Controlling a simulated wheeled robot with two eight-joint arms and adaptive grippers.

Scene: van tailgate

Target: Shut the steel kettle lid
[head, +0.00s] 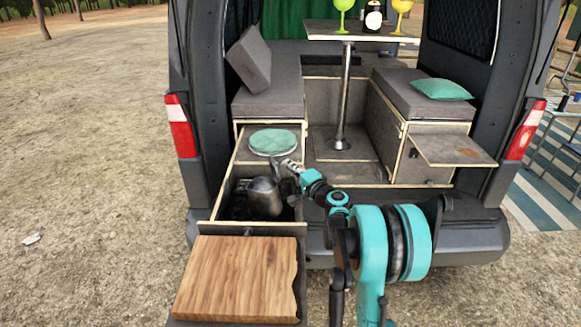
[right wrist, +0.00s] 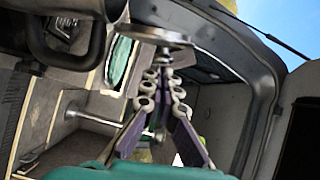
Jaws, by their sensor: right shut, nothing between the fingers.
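The steel kettle (head: 263,196) stands in the open drawer at the van's tailgate. Its lid (head: 275,169) is raised, tilted up at the kettle's top edge. In the right wrist view the kettle body (right wrist: 75,40) fills the upper left, and the lid (right wrist: 160,36) shows as a thin disc seen almost edge-on. My right gripper (head: 289,164) is shut and empty, just beside the raised lid. In the right wrist view its fingertips (right wrist: 163,58) are close under the disc; I cannot tell whether they touch it. My left gripper is not in view.
The drawer (head: 218,199) has raised walls around the kettle. A round green-topped item (head: 272,142) lies behind it. A wooden board (head: 238,278) is in front. A table (head: 345,35) with glasses and a bottle stands farther back.

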